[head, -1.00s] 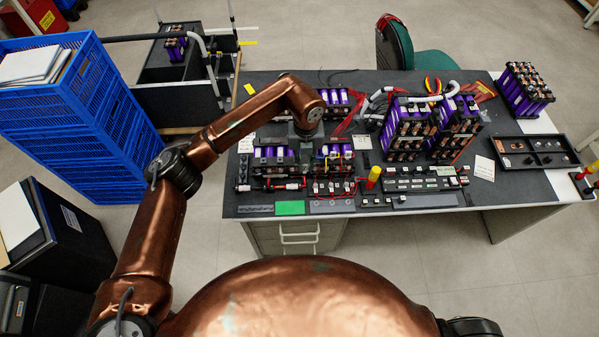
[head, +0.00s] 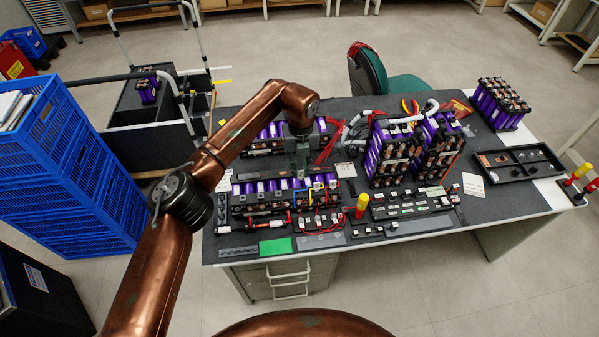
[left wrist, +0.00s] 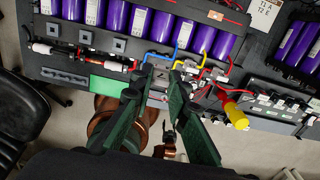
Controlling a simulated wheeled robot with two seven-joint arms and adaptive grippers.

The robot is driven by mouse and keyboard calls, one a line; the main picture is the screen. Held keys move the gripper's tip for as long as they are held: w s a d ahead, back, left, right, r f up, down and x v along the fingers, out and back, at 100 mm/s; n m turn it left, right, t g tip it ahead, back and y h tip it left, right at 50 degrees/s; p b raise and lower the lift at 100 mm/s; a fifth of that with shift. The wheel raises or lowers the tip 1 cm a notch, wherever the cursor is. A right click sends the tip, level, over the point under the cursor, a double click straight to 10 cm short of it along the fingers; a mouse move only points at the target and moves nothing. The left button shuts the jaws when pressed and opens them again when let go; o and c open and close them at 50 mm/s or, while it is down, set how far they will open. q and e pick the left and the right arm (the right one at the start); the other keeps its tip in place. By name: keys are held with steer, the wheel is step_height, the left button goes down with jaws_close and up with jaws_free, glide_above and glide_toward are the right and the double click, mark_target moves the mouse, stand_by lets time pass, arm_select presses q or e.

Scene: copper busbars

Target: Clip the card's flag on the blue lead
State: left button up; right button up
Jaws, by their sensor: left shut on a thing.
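I cannot tell whether the piece touches the lead. In the head view the gripper (head: 301,172) is over the front cell row. A white printed card (left wrist: 268,8) lies right of the cells. My right gripper is out of view.
A yellow-and-red upright part (left wrist: 236,114) stands right of the gripper. A green plate (head: 275,246) lies at the desk's front edge. Tall purple cell packs (head: 388,155) stand right of the arm, with a black tray (head: 519,163) farther right. Blue crates (head: 70,150) are stacked left.

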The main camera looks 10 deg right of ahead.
mark_target(300, 176)
arm_select(q)
steer(key=shift+f+b, duration=0.6)
steer(key=shift+f, duration=2.05)
steer(key=shift+f+p, duration=0.15)
steer(key=shift+p, duration=0.35)
steer(key=shift+f, duration=0.25)
steer(key=shift+f, duration=0.2)
steer(key=shift+f, duration=0.55)
steer(key=o, duration=0.7)
steer(key=shift+o, duration=0.2)
steer(key=shift+r, duration=0.1)
